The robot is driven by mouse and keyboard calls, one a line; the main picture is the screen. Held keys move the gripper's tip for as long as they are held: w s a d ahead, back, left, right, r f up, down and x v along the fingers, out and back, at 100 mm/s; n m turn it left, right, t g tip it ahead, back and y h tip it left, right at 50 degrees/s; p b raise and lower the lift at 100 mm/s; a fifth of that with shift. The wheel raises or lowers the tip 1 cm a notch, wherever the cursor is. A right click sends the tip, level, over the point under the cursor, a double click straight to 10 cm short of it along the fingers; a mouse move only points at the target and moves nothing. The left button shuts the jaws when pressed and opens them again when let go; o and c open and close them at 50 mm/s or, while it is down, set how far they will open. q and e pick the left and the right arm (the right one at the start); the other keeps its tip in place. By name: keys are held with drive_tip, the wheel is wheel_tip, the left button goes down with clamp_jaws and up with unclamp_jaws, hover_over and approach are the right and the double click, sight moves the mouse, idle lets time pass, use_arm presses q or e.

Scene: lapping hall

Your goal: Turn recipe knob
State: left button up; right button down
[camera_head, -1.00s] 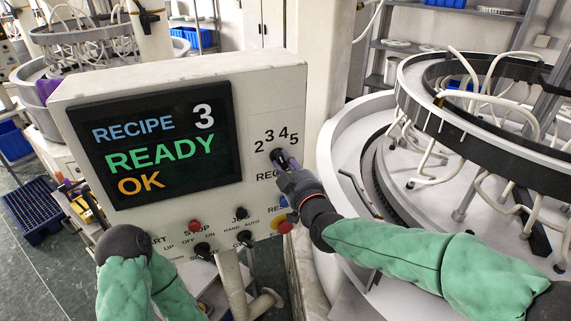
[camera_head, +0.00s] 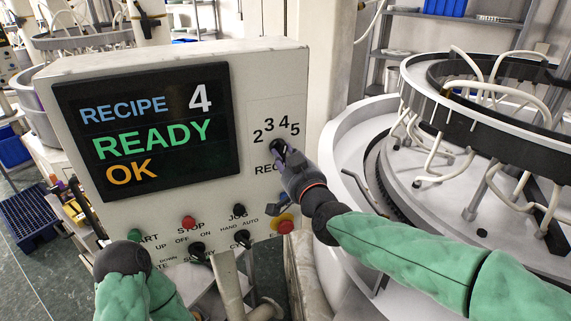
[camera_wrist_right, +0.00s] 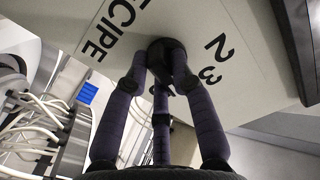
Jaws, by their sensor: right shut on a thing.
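The recipe knob (camera_wrist_right: 166,52) is a dark round knob on the front of the white control box (camera_head: 268,80), below the printed digits 2 to 5. In the head view it is mostly hidden by my right gripper (camera_head: 284,158). The right wrist view shows the purple fingers of my right gripper (camera_wrist_right: 163,75) closed around the knob. The screen (camera_head: 150,130) reads RECIPE 4, READY, OK. My left arm shows at the lower left of the head view, but its gripper cannot be made out.
Below the screen are a red stop button (camera_head: 189,223), several black switches and a red button on yellow (camera_head: 285,226). A large round lapping machine (camera_head: 480,190) stands close on the right.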

drive_tip(key=shift+f+m+b, duration=0.1)
drive_tip(key=shift+m+b, duration=0.3)
drive_tip(key=shift+m, duration=0.1)
drive_tip(key=c, duration=1)
unclamp_jaws()
drive_tip(key=shift+c, duration=0.2)
drive_tip(key=shift+s, duration=0.1)
drive_tip(key=v, duration=1.2)
